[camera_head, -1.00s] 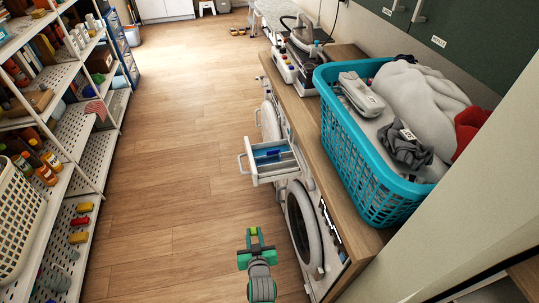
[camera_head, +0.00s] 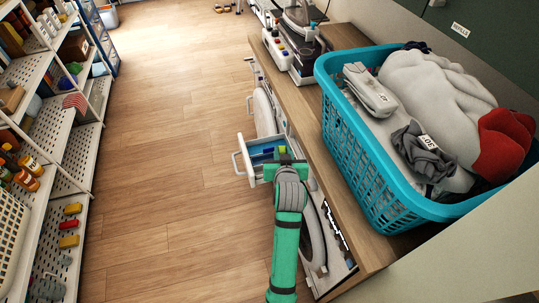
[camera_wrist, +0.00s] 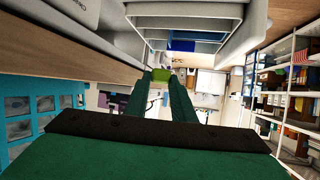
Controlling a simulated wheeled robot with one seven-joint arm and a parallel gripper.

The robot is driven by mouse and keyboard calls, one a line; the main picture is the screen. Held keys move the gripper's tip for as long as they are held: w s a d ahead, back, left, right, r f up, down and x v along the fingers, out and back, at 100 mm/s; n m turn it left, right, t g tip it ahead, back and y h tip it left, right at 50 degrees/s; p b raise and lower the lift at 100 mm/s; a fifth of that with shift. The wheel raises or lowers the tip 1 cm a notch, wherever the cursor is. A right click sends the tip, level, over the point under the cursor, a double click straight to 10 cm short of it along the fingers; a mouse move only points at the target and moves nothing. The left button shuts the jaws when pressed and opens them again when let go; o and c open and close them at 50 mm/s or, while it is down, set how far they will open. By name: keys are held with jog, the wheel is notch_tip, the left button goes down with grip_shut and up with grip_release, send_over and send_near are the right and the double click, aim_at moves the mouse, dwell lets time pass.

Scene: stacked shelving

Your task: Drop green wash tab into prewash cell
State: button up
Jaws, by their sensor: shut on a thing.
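The green wash tab (camera_wrist: 162,76) shows in the wrist view between the fingertips of my gripper (camera_wrist: 164,82), which is shut on it. In the head view my gripper (camera_head: 284,160) is at the right side of the open detergent drawer (camera_head: 244,163), overlapping it in the picture. The drawer sticks out from the washing machine and has blue parts inside. In the wrist view the drawer (camera_wrist: 190,18) is at the top, with a blue insert (camera_wrist: 182,45). The prewash cell cannot be told apart from the other cells.
A turquoise laundry basket (camera_head: 349,157) stands on the wooden worktop (camera_head: 300,108) to the right. White shelving (camera_head: 75,130) lines the left, with clear wooden floor (camera_head: 170,150) between.

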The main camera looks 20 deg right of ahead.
jog(key=shift+f, duration=2.8)
jog(key=o, duration=1.1)
jog(key=v, duration=1)
jog(key=shift+s+a, duration=0.15)
jog(key=shift+s, duration=0.25)
